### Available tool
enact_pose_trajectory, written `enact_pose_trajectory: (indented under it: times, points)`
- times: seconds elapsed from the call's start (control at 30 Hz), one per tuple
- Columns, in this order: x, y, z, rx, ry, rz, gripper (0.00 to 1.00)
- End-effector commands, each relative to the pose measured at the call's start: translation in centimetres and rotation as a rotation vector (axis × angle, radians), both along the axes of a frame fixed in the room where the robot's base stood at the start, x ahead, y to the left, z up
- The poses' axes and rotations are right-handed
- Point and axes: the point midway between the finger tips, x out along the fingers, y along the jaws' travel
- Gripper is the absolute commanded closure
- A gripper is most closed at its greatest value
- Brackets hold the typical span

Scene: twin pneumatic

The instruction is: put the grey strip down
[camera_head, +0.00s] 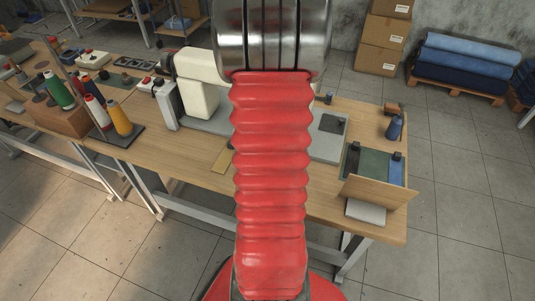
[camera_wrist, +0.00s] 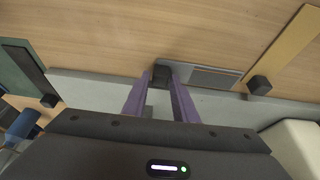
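In the wrist view, the grey strip (camera_wrist: 215,77) is a flat dark-grey piece with a black knob block (camera_wrist: 160,74) at its left end. My gripper (camera_wrist: 161,80) has its two purple fingers at either side of that knob, and they appear closed on it. The strip lies across the picture at the edge of a pale grey plate (camera_wrist: 100,90), over the wooden table (camera_wrist: 150,30). I cannot tell whether it touches the surface below. In the head view, my red arm hides the gripper and the strip.
A tan strip (camera_wrist: 290,45) with a black knob lies to the right in the wrist view. Green (camera_head: 375,164) and blue strips lie behind an upright wooden board (camera_head: 378,203) at the table's right. A cream sewing machine (camera_head: 197,88) and thread cones (camera_head: 120,118) stand left.

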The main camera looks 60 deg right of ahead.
Motion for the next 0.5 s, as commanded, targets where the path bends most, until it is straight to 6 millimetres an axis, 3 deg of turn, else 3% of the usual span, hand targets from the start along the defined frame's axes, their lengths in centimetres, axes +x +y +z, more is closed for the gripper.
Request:
enact_pose_trajectory:
  times: [0.33,0.5]
  points:
    - [0.01,0.01,0.0,0.0,0.0,0.0,0.99]
    - [0.01,0.0,0.0,0.0,0.0,0.0,1.0]
